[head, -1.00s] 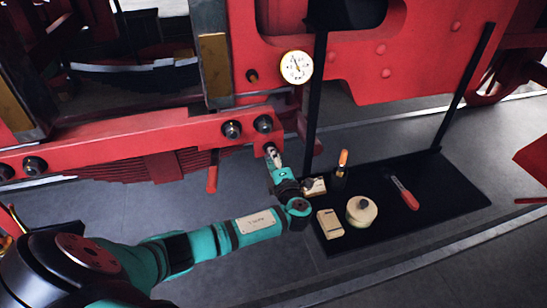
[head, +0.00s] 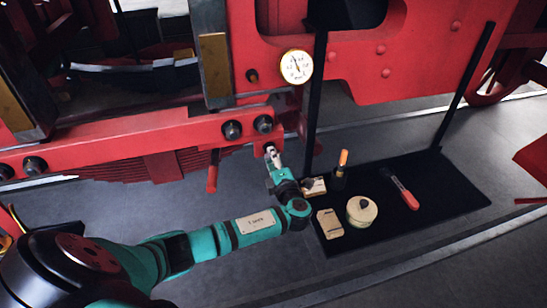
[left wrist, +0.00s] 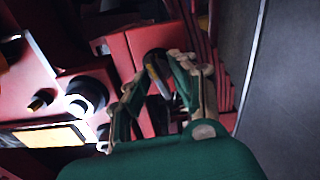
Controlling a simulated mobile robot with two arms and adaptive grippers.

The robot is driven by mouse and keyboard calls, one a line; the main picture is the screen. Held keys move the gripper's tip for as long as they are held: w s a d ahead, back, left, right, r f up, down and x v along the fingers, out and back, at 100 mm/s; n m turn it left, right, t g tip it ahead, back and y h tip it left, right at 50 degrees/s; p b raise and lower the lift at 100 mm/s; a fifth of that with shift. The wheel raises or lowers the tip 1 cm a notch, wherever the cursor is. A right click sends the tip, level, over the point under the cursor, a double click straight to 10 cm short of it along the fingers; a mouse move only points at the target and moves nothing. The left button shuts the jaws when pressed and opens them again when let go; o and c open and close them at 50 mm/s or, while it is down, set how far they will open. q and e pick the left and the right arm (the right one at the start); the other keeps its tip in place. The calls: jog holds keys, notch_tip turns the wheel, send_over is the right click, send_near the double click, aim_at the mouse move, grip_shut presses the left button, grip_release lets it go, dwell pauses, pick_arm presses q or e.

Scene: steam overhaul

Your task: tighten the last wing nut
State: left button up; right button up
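My left gripper (head: 271,153) is at the lower edge of the red frame beam, below two dark round bolts. In the left wrist view its two fingers (left wrist: 158,72) stand apart and lean together toward their tips. A small grey and yellowish metal piece (left wrist: 157,82), which may be the wing nut, shows between them in front of a dark round opening. I cannot tell whether the fingers touch it. In the head view the gripper hides this spot. My right gripper is not in view.
A white round gauge (head: 297,67) is on the red frame. A black mat (head: 446,191) on the floor holds a round tin (head: 361,211), small pale boxes (head: 330,223), an orange-tipped bottle (head: 341,170) and a red-handled tool (head: 403,190). A red lever (head: 212,177) hangs left of the gripper.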

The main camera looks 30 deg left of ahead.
pick_arm(q)
jog(key=v, duration=1.2)
